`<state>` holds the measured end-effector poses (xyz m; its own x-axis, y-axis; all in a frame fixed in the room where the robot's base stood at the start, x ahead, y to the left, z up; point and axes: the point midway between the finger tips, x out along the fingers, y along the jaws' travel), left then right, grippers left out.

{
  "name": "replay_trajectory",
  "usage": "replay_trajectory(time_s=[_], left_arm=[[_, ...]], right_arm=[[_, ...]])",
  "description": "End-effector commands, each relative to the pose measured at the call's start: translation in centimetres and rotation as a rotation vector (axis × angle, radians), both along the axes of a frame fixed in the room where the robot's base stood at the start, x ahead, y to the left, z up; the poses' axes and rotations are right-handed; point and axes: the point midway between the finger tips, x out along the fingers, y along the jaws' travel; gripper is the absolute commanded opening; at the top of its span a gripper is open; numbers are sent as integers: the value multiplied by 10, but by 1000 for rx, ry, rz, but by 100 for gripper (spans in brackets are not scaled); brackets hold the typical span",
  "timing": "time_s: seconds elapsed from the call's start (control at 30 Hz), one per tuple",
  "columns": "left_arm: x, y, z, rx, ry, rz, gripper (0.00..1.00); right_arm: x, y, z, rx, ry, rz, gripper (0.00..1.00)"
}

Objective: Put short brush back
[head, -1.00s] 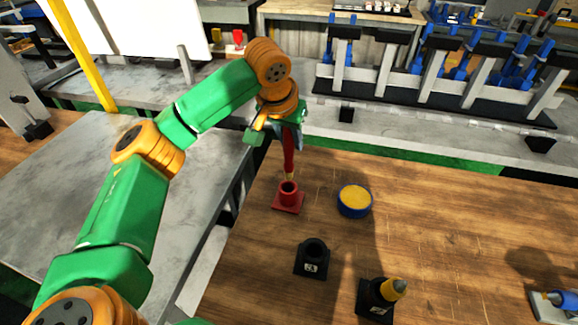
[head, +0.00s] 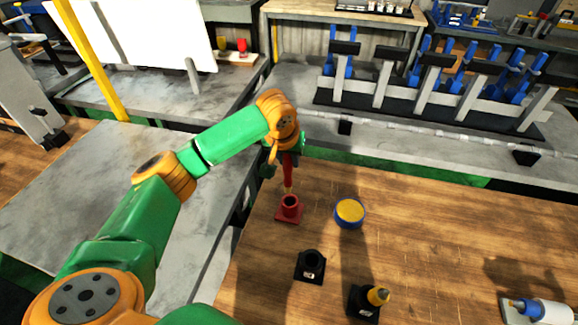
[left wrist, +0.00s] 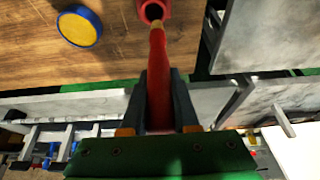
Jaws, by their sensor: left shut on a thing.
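My left gripper (head: 287,154) is shut on a red brush (head: 288,172) with a pale yellowish tip. The brush points down toward a red holder (head: 289,209) with a square base and a round socket, on the wooden table. The tip shows right at the socket's far side in the head view; whether it touches the rim I cannot tell. In the left wrist view the brush (left wrist: 160,80) lies between the two dark fingers, its tip overlapping the holder (left wrist: 150,9). My right gripper is not in view.
A blue round tin with a yellow top (head: 350,212) stands right of the red holder. Nearer are an empty black holder (head: 310,266) and a black holder with a yellow-tipped item (head: 366,302). A white-and-blue item (head: 537,310) lies at right. The table between is clear.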

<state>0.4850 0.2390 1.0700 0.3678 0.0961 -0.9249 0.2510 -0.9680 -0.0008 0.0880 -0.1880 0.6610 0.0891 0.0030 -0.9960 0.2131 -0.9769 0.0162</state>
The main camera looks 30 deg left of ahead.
Motion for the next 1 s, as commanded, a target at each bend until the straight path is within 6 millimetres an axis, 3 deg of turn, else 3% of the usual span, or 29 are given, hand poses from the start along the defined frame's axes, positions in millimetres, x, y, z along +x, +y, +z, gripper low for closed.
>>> replay_trajectory(time_s=[0.1,0.2,0.3,0.8,0.83,0.93,1.0], left_arm=[[10,5,-13,0,3,1,0],[10,5,-30,2,3,-1,0],[10,5,-42,0,-1,-1,0],[10,5,-53,0,-1,-1,0],[10,5,-53,0,-1,-1,34],[10,5,-52,0,-1,-1,58],[10,5,-52,0,-1,-1,58]], right_arm=[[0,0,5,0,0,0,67],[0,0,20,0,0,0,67],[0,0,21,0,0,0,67],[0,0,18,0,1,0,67],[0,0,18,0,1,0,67],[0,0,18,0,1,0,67],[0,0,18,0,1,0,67]])
